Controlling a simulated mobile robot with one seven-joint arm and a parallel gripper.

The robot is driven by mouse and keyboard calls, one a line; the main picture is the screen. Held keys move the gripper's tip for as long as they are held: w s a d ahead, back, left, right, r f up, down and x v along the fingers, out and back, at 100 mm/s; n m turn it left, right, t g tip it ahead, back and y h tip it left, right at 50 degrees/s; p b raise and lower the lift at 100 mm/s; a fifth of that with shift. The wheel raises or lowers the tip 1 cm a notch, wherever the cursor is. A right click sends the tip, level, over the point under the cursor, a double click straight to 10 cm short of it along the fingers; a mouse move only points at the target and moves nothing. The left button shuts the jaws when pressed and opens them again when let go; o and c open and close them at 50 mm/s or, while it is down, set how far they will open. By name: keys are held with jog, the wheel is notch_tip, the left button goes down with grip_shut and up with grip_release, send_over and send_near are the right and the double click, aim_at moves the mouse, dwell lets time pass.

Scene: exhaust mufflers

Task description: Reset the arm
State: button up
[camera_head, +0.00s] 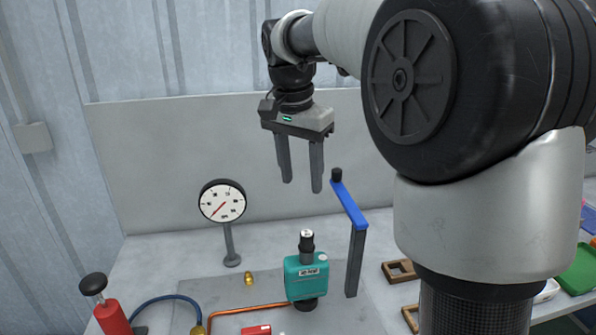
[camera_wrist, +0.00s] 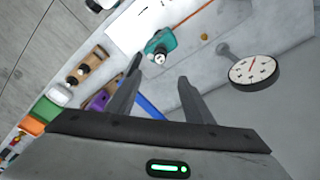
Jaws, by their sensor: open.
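My gripper (camera_head: 301,185) hangs in the air above the bench, pointing down. Its two fingers are apart with nothing between them. In the wrist view the same gripper (camera_wrist: 160,92) shows both fingers spread. Below and to the right of it in the head view is a grey post with a blue bar (camera_head: 349,203) and a black knob on top. A teal device (camera_head: 306,277) with a dark cap stands on the bench below. My gripper touches none of these as far as I can see.
A pressure gauge (camera_head: 222,201) stands on a post at the left. A red hand pump (camera_head: 112,318) with a black knob is at the front left. A copper pipe (camera_head: 250,310) and small brass fitting (camera_head: 249,279) lie on the bench. Wooden pieces (camera_head: 400,271) and a green tray (camera_head: 580,272) are at the right.

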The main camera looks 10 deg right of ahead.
jog(key=s+d+f+n+t+p, duration=0.1)
jog(key=s+n, duration=0.3)
jog(key=s, duration=0.7)
jog(key=s+f+n+t+y+p, duration=0.1)
jog(key=s+n+t, duration=0.2)
jog(key=s, duration=0.9)
jog(key=shift+d+f+n+p, duration=0.3)
jog(key=shift+d+n+p, duration=0.1)
jog(key=shift+n, duration=0.6)
jog(key=shift+s, duration=0.1)
jog(key=shift+c, duration=0.5)
